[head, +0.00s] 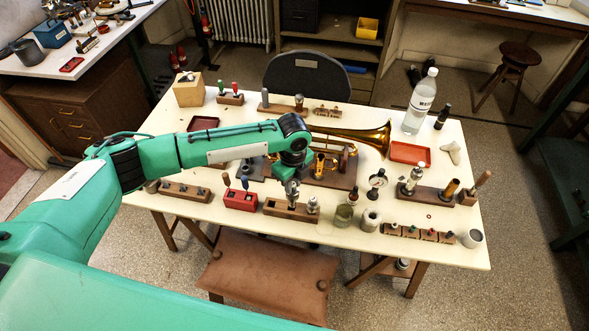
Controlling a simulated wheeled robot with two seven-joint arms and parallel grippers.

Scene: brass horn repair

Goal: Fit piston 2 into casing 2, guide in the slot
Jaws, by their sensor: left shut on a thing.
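The brass horn lies on a dark board (330,178) at the middle of the table, its bell (375,138) pointing right. Its valve casings (322,162) are partly behind my left wrist, so I cannot tell casing 2 or its slot apart. My left gripper (292,194) points down in front of the horn, over a wooden piston rack (277,207). It is shut on a small metallic thing, likely a piston, too small and covered to identify; I cannot tell whether it still touches the rack. Another silvery piece (312,205) stands at the rack's right end. My right gripper is out of view.
A red block with tools (240,200) stands left of the rack. A glass jar (343,216), a dial gauge (377,183) and a wooden stand (425,194) are to the right. A tall clear bottle (420,103) and a red tray (409,153) are at back right.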

